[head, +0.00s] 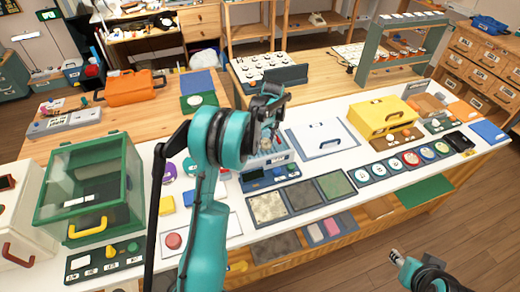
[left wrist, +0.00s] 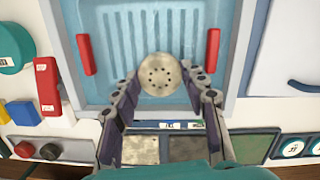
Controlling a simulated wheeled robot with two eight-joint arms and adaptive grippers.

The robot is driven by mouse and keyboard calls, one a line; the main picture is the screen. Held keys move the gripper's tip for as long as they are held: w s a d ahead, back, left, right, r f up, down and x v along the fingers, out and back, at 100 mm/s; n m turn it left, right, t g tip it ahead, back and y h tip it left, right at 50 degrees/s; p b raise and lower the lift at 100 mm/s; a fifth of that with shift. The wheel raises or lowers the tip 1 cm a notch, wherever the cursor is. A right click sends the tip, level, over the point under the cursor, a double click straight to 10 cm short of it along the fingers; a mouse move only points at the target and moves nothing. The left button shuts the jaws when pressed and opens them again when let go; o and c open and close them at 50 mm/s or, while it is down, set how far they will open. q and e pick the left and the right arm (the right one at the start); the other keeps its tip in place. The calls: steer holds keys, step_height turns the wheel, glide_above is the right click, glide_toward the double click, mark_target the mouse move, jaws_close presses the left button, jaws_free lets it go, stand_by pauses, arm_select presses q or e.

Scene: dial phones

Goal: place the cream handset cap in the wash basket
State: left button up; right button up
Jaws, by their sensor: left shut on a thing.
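The cream handset cap (left wrist: 160,73) is a round disc with small holes, between the fingers of my left gripper (left wrist: 162,82). My left gripper is shut on it. The wash basket (left wrist: 128,30) is light blue with a ribbed floor and red handles. In the left wrist view the cap lies over the basket's near half; its height above the floor is hard to tell. In the head view my left gripper (head: 267,128) hangs over the basket (head: 285,157), partly hiding it. My right gripper (head: 399,257) is low at the right, away from the counter; its jaw state is unclear.
A green glass-sided box (head: 92,185) stands at the left of the white counter. Square textured panels (head: 302,194) lie in front of the basket. A white panel with a blue handle (head: 320,138) and a yellow case (head: 381,117) are to its right.

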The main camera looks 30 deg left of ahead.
mark_target(259, 153)
arm_select(q)
steer(key=a+f, duration=0.2)
steer(key=a, duration=0.1)
steer(key=shift+w, duration=0.2)
step_height(259, 153, down, 4)
steer(key=shift+b, duration=0.95)
steer(key=shift+r, duration=0.1)
steer(key=o, duration=1)
